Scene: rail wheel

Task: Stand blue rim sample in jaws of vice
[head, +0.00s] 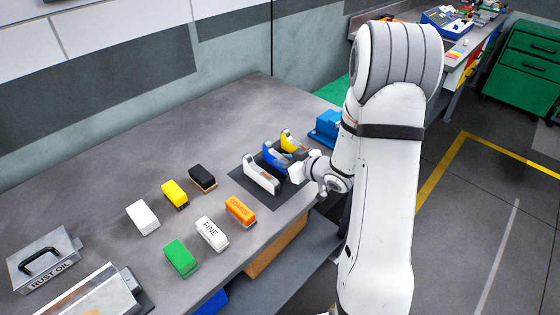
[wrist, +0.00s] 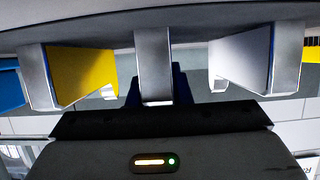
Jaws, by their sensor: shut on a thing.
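The blue rim sample (head: 274,158) is the middle one of three curved samples on a dark mat in the head view. My gripper (head: 299,161) is at its right end and shut on it. In the wrist view the sample (wrist: 180,84) is central, just beyond the dark gripper body, its silvery edge face showing; the fingertips are hard to make out there. I cannot tell whether it is clear of the mat. The blue vice (head: 327,128) stands behind to the right, partly hidden by my arm; its jaws cannot be made out.
The yellow sample (head: 292,142) and white sample (head: 260,174) flank the blue one closely, and both show in the wrist view. Several coloured blocks, such as the orange one (head: 240,211), lie to the left. A metal RUST OIL box (head: 42,262) is at the left front.

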